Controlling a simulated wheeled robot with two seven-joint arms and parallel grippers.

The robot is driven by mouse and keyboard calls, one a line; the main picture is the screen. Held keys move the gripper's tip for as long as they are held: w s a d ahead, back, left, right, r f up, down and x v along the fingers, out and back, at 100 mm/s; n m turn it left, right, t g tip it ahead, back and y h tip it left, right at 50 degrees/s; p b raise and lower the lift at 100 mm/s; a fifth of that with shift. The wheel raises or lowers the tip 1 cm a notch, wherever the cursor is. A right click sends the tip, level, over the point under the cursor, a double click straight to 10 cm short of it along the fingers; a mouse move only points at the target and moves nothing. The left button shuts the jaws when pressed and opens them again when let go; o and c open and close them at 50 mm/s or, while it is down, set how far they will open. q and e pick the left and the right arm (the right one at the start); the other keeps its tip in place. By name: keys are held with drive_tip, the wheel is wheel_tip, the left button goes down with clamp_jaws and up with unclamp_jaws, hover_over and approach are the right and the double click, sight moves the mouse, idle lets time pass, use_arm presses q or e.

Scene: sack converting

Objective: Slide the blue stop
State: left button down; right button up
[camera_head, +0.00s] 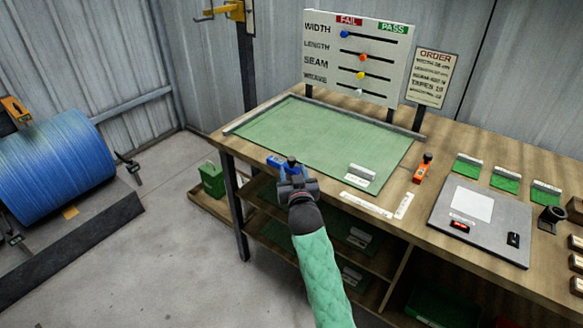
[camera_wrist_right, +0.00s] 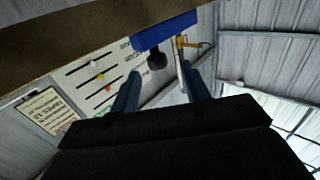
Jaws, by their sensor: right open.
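The blue stop (camera_head: 274,161) sits at the front edge of the green-topped bench, partly hidden by my right gripper in the head view. In the right wrist view the blue stop (camera_wrist_right: 166,34) is a blue block on the bench edge with a dark round knob (camera_wrist_right: 156,60) sticking out towards me. My right gripper (camera_head: 292,171) is at the bench edge, right by the stop. In the wrist view its two fingers (camera_wrist_right: 162,87) are apart, with the knob ahead, roughly between their tips. Whether they touch it I cannot tell. My left gripper is out of view.
A gauge board (camera_head: 353,55) with coloured sliders and an order sign (camera_head: 432,78) stand at the back of the bench. A blue roll (camera_head: 50,165) stands on the left.

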drive_tip(key=shift+s+d, duration=0.15)
drive_tip(key=shift+s, duration=0.9)
drive_tip(key=s+d+f+g+h, duration=0.1)
drive_tip(key=s+d+f+g, duration=0.3)
drive_tip(key=s+f, duration=0.45)
drive_tip(key=s+d+f+g, duration=0.4)
drive_tip(key=s+f, duration=0.4)
drive_tip(key=s, duration=0.2)
drive_tip(key=s+d+f+g, duration=0.2)
drive_tip(key=s+f+g, duration=0.1)
drive_tip(key=s, duration=1)
drive_tip(key=s+d+f+g, duration=0.3)
drive_tip(key=s+g, duration=0.1)
drive_tip(key=s, duration=1)
drive_tip(key=shift+n+g+p, duration=0.3)
